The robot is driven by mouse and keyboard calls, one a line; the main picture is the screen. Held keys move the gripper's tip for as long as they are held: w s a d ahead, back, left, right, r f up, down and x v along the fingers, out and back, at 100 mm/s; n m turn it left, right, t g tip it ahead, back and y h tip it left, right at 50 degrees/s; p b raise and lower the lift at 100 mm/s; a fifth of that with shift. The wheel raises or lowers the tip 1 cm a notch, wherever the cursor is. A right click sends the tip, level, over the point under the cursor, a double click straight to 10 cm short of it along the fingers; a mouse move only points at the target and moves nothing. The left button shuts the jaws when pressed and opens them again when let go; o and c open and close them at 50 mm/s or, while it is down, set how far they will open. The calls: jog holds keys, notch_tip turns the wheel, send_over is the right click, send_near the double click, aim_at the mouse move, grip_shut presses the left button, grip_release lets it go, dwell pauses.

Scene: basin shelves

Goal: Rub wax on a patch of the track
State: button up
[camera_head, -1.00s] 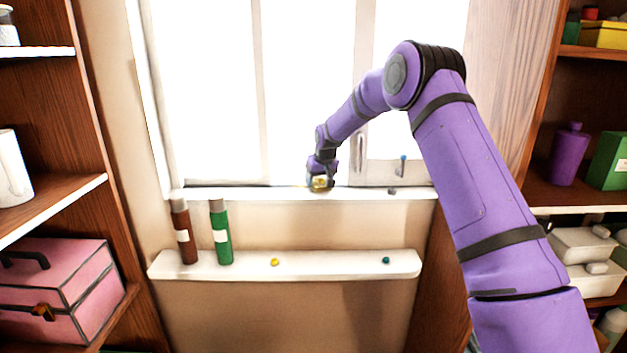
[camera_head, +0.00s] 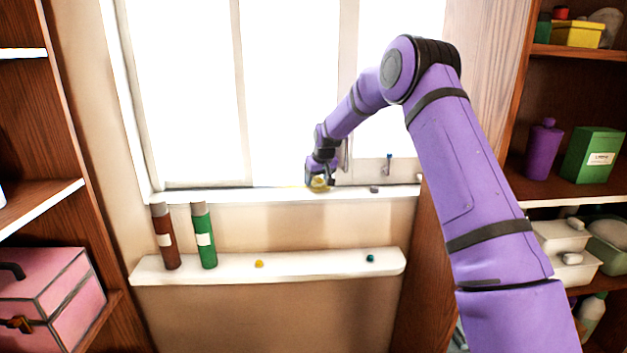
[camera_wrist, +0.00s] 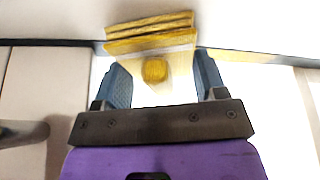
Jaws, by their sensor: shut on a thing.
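My gripper (camera_head: 319,178) is low at the window, just over the white sill. In the wrist view its two dark fingers (camera_wrist: 160,82) are shut on a yellow wax block (camera_wrist: 150,42). The wax also shows as a small yellow spot in the head view (camera_head: 319,185). The track (camera_head: 250,188) runs along the bottom of the window. A yellowish strip (camera_wrist: 245,57) lies along it in the wrist view. The wax is at the track; I cannot tell whether they touch.
A narrow white shelf (camera_head: 305,266) below holds a brown bottle (camera_head: 165,238), a green bottle (camera_head: 204,238), a yellow knob (camera_head: 259,264) and a teal knob (camera_head: 370,258). Loaded wooden shelves flank the window.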

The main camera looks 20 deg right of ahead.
aim_at(271, 186)
jog(key=shift+a, duration=0.1)
jog(key=shift+w+a+f, duration=0.1)
jog(key=shift+w+a, duration=0.35)
jog(key=shift+a, duration=0.9)
jog(key=shift+w+a, duration=0.4)
jog(key=shift+a, duration=0.95)
jog(key=shift+w+a+f, duration=0.1)
jog(key=shift+w+a, duration=0.35)
jog(key=shift+a, duration=0.9)
jog(key=shift+w+a+r, duration=0.1)
jog(key=shift+w+a, duration=0.25)
jog(key=shift+a, duration=0.7)
jog(key=shift+w+a+r, duration=0.1)
jog(key=shift+w+a, duration=0.3)
jog(key=shift+a, duration=0.65)
jog(key=shift+w+a, duration=0.35)
jog(key=shift+a, duration=0.7)
jog(key=shift+r, duration=0.1)
jog(key=shift+r, duration=2.9)
jog(key=shift+r, duration=0.1)
notch_tip(271, 186, up, 3)
jog(key=shift+f, duration=0.1)
